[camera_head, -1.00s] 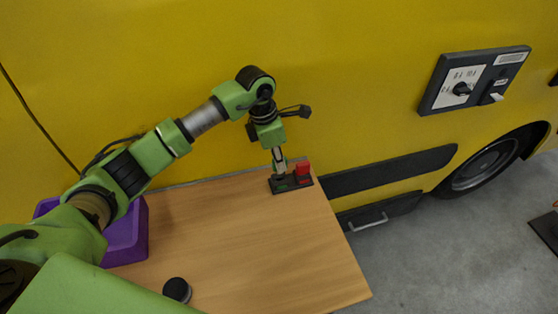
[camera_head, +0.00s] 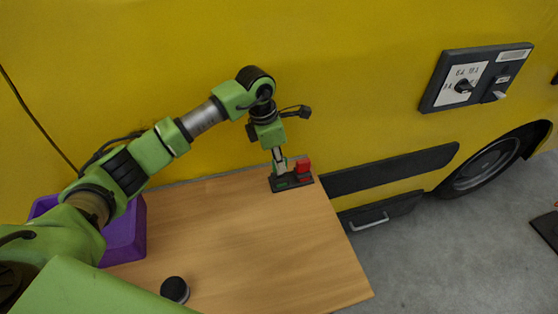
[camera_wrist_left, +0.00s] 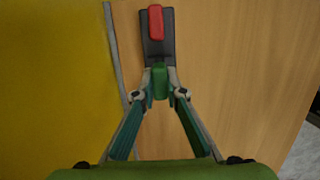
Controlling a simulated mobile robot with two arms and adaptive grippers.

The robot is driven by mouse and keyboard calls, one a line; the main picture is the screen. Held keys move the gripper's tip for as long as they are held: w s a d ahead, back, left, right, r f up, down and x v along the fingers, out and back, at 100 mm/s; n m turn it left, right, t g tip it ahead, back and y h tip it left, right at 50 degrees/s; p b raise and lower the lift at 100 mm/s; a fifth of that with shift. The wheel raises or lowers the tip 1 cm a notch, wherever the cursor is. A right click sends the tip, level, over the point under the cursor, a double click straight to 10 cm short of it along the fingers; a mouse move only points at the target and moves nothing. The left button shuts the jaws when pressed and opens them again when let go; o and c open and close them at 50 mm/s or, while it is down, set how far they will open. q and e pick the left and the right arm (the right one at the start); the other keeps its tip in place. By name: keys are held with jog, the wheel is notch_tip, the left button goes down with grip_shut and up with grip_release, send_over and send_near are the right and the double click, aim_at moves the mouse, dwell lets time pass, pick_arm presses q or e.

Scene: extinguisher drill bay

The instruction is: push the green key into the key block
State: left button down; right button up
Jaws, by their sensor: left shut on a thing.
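The key block (camera_head: 296,185) is a dark flat block at the far edge of the wooden table, with a red block (camera_head: 303,166) on its right part. In the left wrist view the dark key block (camera_wrist_left: 155,48) carries the red piece (camera_wrist_left: 156,23) at its far end. My left gripper (camera_head: 280,171) points down at the left part of the block. In the wrist view its fingers (camera_wrist_left: 160,84) are shut on the green key (camera_wrist_left: 160,83), at the near end of the block. How deep the key sits is hidden. My right gripper is out of view.
The wooden table (camera_head: 235,235) is mostly clear. A purple bin (camera_head: 127,236) stands at its left, and a dark round object (camera_head: 175,290) lies near the front. The yellow vehicle side (camera_head: 330,90) rises directly behind the table, with a switch panel (camera_head: 476,77) at right.

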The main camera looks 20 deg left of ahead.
pick_arm(q)
jog(key=shift+f+b, duration=1.15)
jog(key=shift+f, duration=0.25)
jog(key=c, duration=2)
grip_release()
jog(key=shift+r, duration=0.15)
jog(key=r, duration=0.4)
jog(key=s+a+r, duration=0.1)
jog(key=r, duration=0.2)
jog(key=a+r, duration=0.1)
jog(key=r, duration=0.3)
jog(key=shift+s+r, duration=0.15)
jog(key=shift+r, duration=0.15)
jog(key=shift+f, duration=0.1)
